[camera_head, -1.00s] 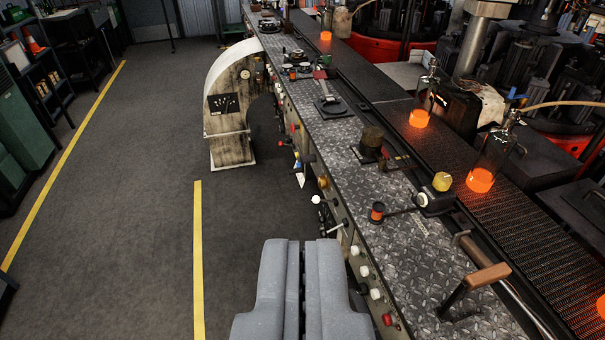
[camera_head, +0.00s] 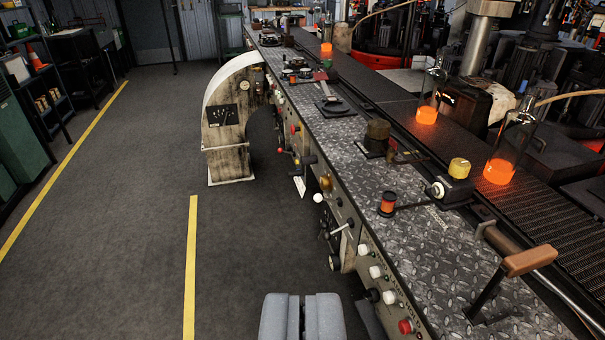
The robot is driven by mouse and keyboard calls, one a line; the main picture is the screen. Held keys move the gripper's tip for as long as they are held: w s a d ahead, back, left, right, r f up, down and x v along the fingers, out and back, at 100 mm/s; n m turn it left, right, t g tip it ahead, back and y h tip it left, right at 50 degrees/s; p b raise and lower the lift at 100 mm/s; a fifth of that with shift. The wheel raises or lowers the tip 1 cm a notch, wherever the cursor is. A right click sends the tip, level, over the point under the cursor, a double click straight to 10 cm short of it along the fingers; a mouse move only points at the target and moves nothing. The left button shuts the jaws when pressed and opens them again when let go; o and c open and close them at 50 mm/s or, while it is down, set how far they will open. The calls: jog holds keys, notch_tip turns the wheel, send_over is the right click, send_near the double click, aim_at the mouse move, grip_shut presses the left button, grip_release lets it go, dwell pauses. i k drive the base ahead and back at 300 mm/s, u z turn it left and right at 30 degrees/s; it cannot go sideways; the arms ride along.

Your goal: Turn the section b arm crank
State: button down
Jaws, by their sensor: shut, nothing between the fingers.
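A crank (camera_head: 528,262) with a brown wooden grip on a dark bent arm stands on the diamond-plate bench top (camera_head: 437,262) at the lower right. A second lever, with an orange-and-black knob (camera_head: 388,203) on a dark arm, reaches left from a block with a yellow cap (camera_head: 459,168). I see no legible label showing which one is section b. My gripper (camera_head: 302,298) is at the bottom centre, shut and empty. In the picture it is left of the bench's front panel and apart from both cranks.
The front panel carries several white push buttons (camera_head: 375,271), a red button (camera_head: 405,327) and levers. Glowing bottles (camera_head: 500,168) stand on the dark conveyor behind. A worn curved housing (camera_head: 229,130) stands farther off. The grey floor (camera_head: 120,230) to the left is clear.

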aim_at(313, 160)
jog(key=u, duration=0.05)
jog(key=k, duration=0.35)
jog(key=u, duration=1)
jog(key=i, duration=2.3)
jog(key=z, duration=0.7)
